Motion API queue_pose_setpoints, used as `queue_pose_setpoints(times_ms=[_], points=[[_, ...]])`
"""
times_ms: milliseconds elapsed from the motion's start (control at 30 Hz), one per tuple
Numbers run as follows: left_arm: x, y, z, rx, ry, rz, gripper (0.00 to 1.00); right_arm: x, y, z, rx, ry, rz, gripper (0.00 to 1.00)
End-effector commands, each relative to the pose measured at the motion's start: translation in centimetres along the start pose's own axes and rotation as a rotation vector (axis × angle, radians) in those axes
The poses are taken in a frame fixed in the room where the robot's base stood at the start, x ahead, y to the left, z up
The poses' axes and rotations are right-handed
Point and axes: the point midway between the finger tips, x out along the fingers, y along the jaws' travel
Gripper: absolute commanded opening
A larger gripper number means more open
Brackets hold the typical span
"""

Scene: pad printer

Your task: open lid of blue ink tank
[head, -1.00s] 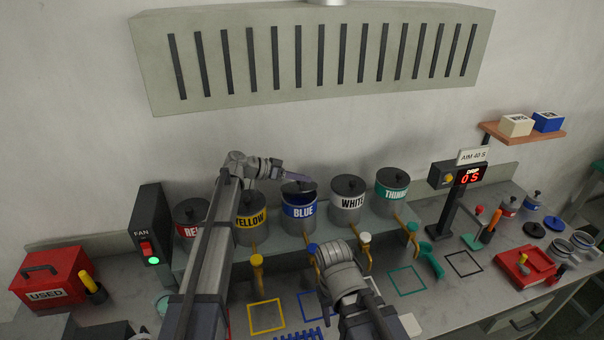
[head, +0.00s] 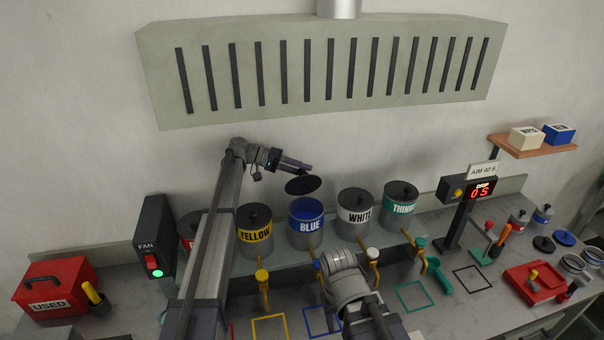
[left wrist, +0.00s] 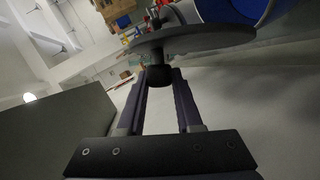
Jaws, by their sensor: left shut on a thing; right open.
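The blue ink tank (head: 308,226) stands on the raised shelf between the yellow and white tanks, and its top is open with blue ink showing inside. Its dark round lid (head: 303,185) is in the air just above the tank, apart from it. My left gripper (head: 306,168) is shut on the lid's knob. In the left wrist view the lid (left wrist: 200,37) shows edge-on, with its knob (left wrist: 158,76) between my fingers. The tank's blue interior shows at the top right there. My right arm is at the lower middle of the head view; its fingertips are hidden.
Yellow (head: 255,233), white (head: 355,215) and thinner (head: 400,199) tanks stand lidded alongside, with taps below. My left arm partly hides the red tank (head: 185,226). The vent hood (head: 320,75) hangs above. A drip timer (head: 468,193) stands to the right.

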Motion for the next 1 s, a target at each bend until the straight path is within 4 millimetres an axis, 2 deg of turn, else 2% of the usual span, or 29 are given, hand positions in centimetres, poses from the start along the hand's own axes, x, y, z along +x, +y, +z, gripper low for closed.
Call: queue_pose_setpoints(times_ms=[300, 800, 833, 1000], points=[[-0.11, -0.31, -0.23, -0.085, -0.019, 0.028, 0.0, 0.64, -0.06, -0.02, -0.002, 0.0, 0.0, 0.5], [-0.13, -0.24, -0.24, -0.098, -0.022, 0.033, 0.0, 0.66, -0.06, -0.03, -0.002, 0.0, 0.0, 0.5], [-0.13, -0.24, -0.24, -0.098, -0.022, 0.033, 0.36, 0.66, -0.06, -0.03, -0.002, 0.0, 0.0, 0.5], [-0.11, -0.2, -0.24, -0.097, -0.023, 0.034, 0.55, 0.66, -0.06, -0.03, -0.002, 0.0, 0.0, 0.5]])
